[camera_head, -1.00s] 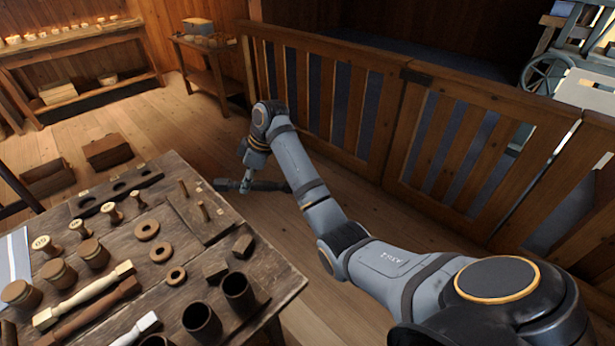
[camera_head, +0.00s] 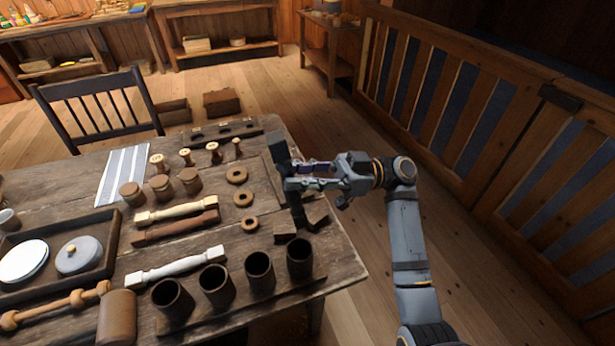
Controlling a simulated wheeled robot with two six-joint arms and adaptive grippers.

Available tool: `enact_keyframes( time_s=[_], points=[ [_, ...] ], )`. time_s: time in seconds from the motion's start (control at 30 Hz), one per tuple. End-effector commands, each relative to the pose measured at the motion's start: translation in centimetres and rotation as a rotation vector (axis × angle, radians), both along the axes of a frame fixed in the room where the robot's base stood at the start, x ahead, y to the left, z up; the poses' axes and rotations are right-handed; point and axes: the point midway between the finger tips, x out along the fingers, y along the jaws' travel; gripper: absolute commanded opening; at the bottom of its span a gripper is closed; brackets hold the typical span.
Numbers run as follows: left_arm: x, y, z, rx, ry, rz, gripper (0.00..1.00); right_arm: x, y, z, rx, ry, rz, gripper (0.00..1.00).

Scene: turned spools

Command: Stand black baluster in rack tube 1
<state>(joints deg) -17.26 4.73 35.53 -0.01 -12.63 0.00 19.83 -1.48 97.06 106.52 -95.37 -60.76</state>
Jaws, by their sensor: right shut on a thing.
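The black baluster (camera_head: 278,149) is held in my right gripper (camera_head: 296,175) above the right side of the table. It stands roughly upright, slightly tilted, its square block at the top; its lower end is near the small dark blocks and hard to make out. The rack is a row of several dark open tubes along the table's front edge: one at the left (camera_head: 172,299), then a second (camera_head: 215,286), a third (camera_head: 259,272) and a right-end one (camera_head: 299,257). All look empty. No tube number is readable. The baluster is behind the right-end tube. My left gripper is out of view.
A dark tray (camera_head: 108,245) is at left. A wooden fence (camera_head: 450,100) runs along the right.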

Motion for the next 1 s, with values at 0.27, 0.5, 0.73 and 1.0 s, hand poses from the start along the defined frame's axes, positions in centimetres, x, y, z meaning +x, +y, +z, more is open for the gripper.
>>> enact_keyframes(
  time_s=[0.27,0.5,0.73,1.0],
  points=[
    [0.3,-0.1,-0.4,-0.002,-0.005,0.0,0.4,-3.2,-1.4,3.4,0.153,0.043,0.087,0.0],
    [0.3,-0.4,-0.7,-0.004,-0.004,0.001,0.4,-3.1,-1.4,2.4,0.153,0.046,0.087,0.0],
    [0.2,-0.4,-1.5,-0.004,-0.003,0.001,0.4,-3.2,-1.4,-0.1,0.152,0.045,0.087,0.0],
    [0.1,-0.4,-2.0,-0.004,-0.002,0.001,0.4,-3.2,-1.4,-1.9,0.151,0.043,0.086,0.0]
  ],
)
